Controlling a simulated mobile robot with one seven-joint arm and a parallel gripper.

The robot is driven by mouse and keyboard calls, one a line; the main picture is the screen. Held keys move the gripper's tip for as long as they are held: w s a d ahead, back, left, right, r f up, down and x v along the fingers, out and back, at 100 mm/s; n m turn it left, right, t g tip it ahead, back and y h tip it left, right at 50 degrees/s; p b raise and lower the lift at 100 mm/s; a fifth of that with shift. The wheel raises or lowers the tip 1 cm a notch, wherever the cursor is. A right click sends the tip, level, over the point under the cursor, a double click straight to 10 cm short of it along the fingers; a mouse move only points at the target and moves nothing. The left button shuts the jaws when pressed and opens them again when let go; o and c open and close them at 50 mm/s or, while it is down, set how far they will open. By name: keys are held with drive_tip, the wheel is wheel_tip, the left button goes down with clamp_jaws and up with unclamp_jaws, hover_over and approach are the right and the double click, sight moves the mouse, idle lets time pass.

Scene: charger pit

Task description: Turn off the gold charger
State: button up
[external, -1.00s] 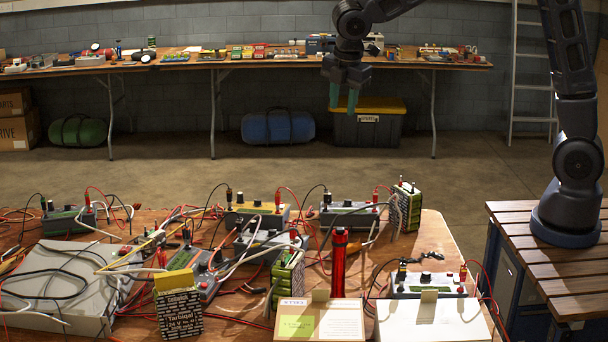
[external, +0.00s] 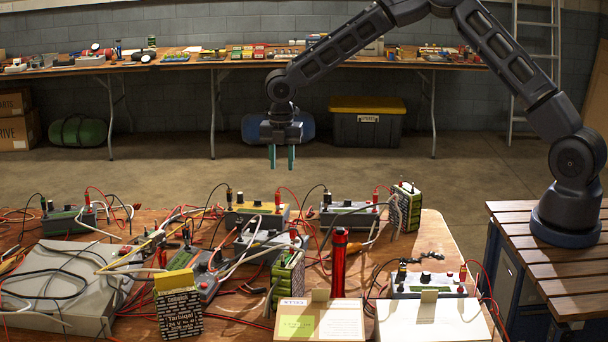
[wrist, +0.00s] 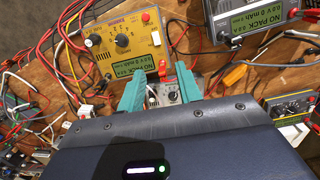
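In the external view the gold charger (external: 243,218) stands at the back middle of the cluttered wooden table, with cables plugged in. My gripper (external: 281,158) hangs pointing down above and beyond this charger, apart from it. Its two teal fingers are spread with nothing between them; they also show in the wrist view (wrist: 160,88).
Grey chargers (external: 349,213) and a green-faced pack (external: 406,207) stand to the right. A red cylinder (external: 338,262) rises at the front. Red, black and white cables cross the table. An orange handle (wrist: 235,75) lies near the chargers. Space above the table is free.

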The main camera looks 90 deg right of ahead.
sight(281, 206)
drive_tip(key=f, duration=1.2)
drive_tip(key=shift+w+d, duration=0.25)
drive_tip(key=shift+d, duration=0.15)
